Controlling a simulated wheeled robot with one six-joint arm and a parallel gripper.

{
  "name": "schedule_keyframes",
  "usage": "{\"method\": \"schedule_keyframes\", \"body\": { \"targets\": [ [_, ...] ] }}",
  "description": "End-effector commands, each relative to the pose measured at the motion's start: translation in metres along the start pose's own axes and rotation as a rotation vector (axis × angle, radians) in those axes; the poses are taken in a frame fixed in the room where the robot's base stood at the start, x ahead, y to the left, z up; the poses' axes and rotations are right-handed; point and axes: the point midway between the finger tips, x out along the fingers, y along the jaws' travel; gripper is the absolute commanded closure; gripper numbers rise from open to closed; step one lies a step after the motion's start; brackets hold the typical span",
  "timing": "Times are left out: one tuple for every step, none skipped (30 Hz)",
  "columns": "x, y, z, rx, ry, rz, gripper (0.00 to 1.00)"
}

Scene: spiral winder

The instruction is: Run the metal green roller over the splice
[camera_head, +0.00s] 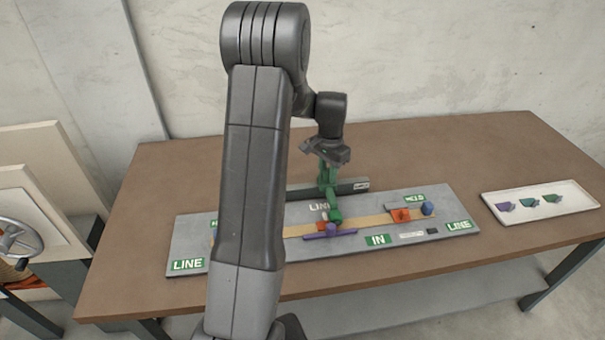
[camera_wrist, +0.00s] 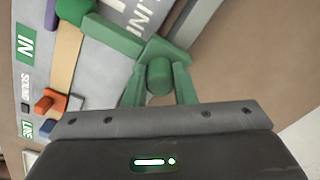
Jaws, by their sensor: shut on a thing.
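My gripper (camera_head: 328,172) is shut on the green roller (camera_head: 334,214), above the middle of the grey board. In the wrist view, the roller's handle (camera_wrist: 159,75) sits between my gripper's two green fingers (camera_wrist: 160,92), and its arm runs to a green head (camera_wrist: 75,9) at the top left. I cannot tell whether the roller touches the strip. The splice is not clearly visible; the roller and bar cover that part.
The grey board (camera_head: 185,245) lies on a brown table (camera_head: 130,285). An orange clamp (camera_head: 400,215) and a blue knob (camera_head: 427,208) stand on its right part. A white tray (camera_head: 565,208) with small purple and green pieces lies at the right. A dark grey bar stands behind the roller.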

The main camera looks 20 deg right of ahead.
Motion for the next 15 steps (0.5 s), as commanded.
{"method": "schedule_keyframes", "body": {
  "targets": [
    [-0.001, 0.009, -0.012, 0.005, 0.003, -0.001, 1.00],
    [-0.001, 0.013, -0.019, 0.006, 0.003, -0.001, 1.00],
    [-0.001, 0.018, -0.026, 0.004, 0.002, 0.000, 1.00],
    [-0.001, 0.022, -0.031, 0.005, 0.003, 0.000, 1.00],
    [-0.002, 0.026, -0.036, 0.004, 0.003, -0.001, 1.00],
    [-0.001, 0.030, -0.042, 0.003, 0.002, 0.000, 1.00],
    [-0.001, 0.033, -0.046, 0.004, 0.003, -0.001, 1.00],
    [-0.001, 0.036, -0.050, 0.003, 0.003, -0.001, 1.00],
    [-0.001, 0.038, -0.054, 0.002, 0.003, 0.000, 1.00],
    [-0.002, 0.040, -0.057, 0.002, 0.003, -0.001, 1.00],
    [-0.002, 0.042, -0.059, 0.002, 0.003, -0.001, 1.00],
    [-0.001, 0.044, -0.062, 0.002, 0.002, 0.000, 1.00],
    [-0.001, 0.045, -0.063, 0.001, 0.002, 0.000, 1.00],
    [-0.001, 0.046, -0.064, 0.000, 0.002, 0.000, 1.00],
    [-0.001, 0.047, -0.066, 0.000, 0.002, 0.000, 1.00]
  ]
}}
